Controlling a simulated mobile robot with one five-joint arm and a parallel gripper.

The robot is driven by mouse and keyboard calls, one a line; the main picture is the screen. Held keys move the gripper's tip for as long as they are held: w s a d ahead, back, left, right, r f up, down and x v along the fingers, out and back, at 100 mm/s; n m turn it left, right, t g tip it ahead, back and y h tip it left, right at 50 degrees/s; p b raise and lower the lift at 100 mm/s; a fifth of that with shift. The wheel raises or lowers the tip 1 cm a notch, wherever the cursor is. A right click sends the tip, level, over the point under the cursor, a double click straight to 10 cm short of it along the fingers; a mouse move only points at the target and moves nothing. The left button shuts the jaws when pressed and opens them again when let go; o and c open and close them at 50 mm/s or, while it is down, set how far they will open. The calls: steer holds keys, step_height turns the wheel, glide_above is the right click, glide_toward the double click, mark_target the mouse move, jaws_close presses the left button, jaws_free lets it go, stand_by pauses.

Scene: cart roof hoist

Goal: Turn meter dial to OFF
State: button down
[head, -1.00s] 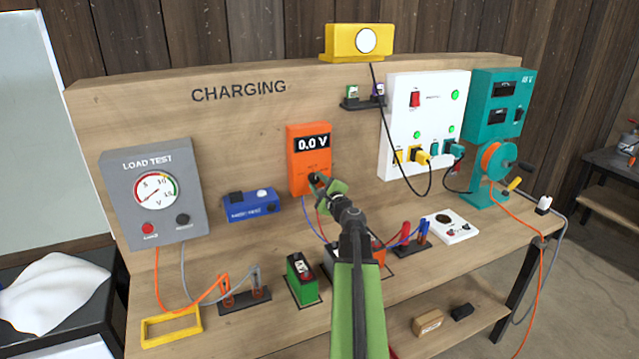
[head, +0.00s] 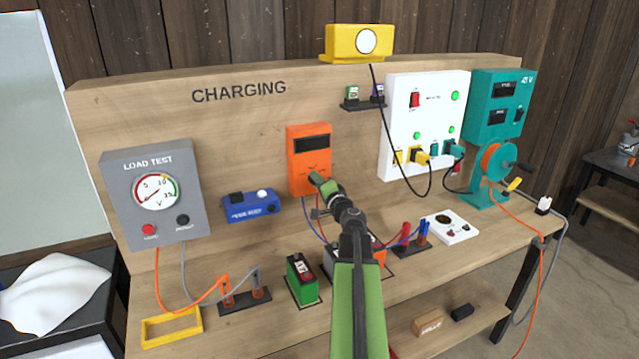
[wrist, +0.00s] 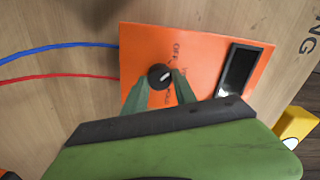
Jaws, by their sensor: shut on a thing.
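The orange meter (head: 309,150) is mounted on the wooden back panel, and its display (head: 312,143) is dark and blank. In the wrist view the black round dial (wrist: 160,76) sits on the orange face, with a white pointer mark slanting toward the printed OFF label (wrist: 175,52). My gripper (wrist: 160,88) is shut on the dial, one green finger on either side of it. In the head view my gripper (head: 318,181) reaches the lower part of the meter and hides the dial. Other lettering by the dial is partly covered by a finger.
Blue and red leads (wrist: 60,62) run from the meter. A blue box (head: 250,206) stands left of it, and a grey load tester (head: 155,195) farther left. A green battery (head: 302,280) and probe holders stand on the bench below. A white charger panel (head: 425,125) is at right.

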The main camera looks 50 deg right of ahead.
steer(key=shift+n, duration=1)
steer(key=c, duration=1)
jaws_free()
